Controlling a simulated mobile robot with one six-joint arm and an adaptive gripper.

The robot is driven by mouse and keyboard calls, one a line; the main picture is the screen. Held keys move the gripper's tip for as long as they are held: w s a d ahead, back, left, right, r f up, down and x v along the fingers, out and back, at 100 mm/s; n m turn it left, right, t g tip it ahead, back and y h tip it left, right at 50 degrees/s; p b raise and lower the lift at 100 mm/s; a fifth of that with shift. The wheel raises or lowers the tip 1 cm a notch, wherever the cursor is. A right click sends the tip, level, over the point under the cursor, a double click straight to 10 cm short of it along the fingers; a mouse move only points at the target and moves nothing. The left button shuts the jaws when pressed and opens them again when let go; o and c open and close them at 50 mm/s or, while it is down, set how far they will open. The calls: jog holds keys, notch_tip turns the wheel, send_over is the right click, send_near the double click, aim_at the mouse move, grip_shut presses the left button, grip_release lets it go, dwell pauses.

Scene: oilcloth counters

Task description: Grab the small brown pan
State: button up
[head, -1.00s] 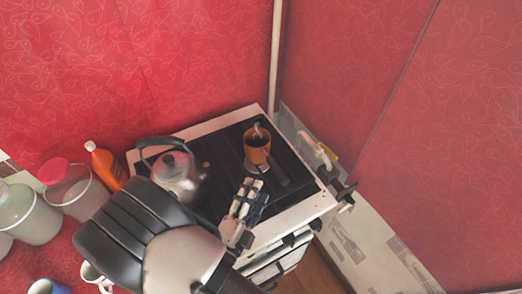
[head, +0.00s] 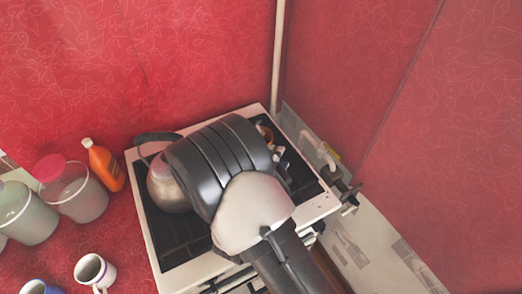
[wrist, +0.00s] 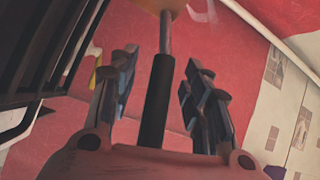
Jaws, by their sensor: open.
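The small brown pan is mostly hidden behind my arm in the head view, where a bit of its brown rim (head: 265,131) shows at the back of the stove. In the wrist view its brown body (wrist: 163,5) is cut off at the top edge, and its long dark handle (wrist: 156,100) runs down between my fingers. My gripper (wrist: 162,75) is open, with one finger on each side of the handle and visible gaps. In the head view my arm hides most of the gripper.
A metal kettle (head: 166,188) with a dark handle stands on the stove (head: 205,273), left of my arm. An orange bottle (head: 104,165), jars (head: 82,196) and mugs (head: 95,271) stand on the red counter at left. Red walls close the corner behind.

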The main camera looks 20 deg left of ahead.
jog(key=shift+c, duration=0.5)
grip_shut()
dwell(0.4)
